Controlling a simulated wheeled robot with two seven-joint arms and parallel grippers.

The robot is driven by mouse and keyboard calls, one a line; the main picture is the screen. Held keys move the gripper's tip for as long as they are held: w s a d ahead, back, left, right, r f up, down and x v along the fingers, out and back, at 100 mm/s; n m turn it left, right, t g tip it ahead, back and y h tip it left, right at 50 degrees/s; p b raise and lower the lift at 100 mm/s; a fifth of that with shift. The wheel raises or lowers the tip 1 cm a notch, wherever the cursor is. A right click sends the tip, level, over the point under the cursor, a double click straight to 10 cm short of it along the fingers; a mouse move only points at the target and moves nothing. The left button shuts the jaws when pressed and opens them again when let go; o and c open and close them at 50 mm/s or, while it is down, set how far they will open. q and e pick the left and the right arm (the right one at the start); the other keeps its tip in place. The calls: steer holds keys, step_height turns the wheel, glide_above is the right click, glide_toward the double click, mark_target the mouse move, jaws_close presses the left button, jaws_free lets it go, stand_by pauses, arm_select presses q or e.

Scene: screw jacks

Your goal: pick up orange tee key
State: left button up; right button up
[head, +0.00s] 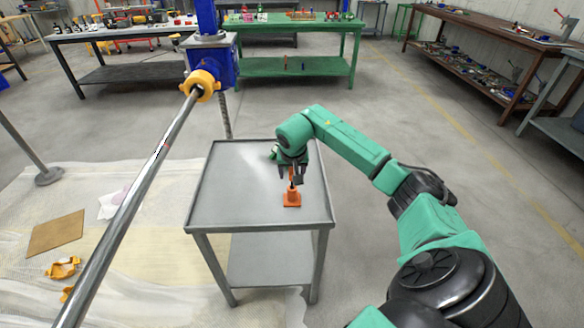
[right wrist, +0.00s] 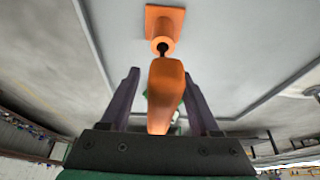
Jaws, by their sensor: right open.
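The orange tee key (right wrist: 165,95) stands in an orange holder (head: 292,199) on a grey metal table (head: 240,208). In the right wrist view its orange handle points toward the camera, and a short dark shaft enters the round socket of the holder (right wrist: 164,28). My right gripper (head: 291,181) is above the holder. In the right wrist view its two dark fingers (right wrist: 162,76) are open, one on each side of the handle, with gaps visible. In the head view the fingers partly hide the key. My left gripper is not in view.
A long steel bar (head: 135,203) slants across the left, joined to a blue jack head with an orange collar (head: 203,84). The table top is otherwise clear, with a raised rim. Workbenches (head: 290,66) stand behind. Orange parts (head: 62,268) and a brown board (head: 56,232) lie on floor sheeting.

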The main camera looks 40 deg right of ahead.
steer(key=shift+r, duration=0.1)
jaws_close()
stand_by(1.2)
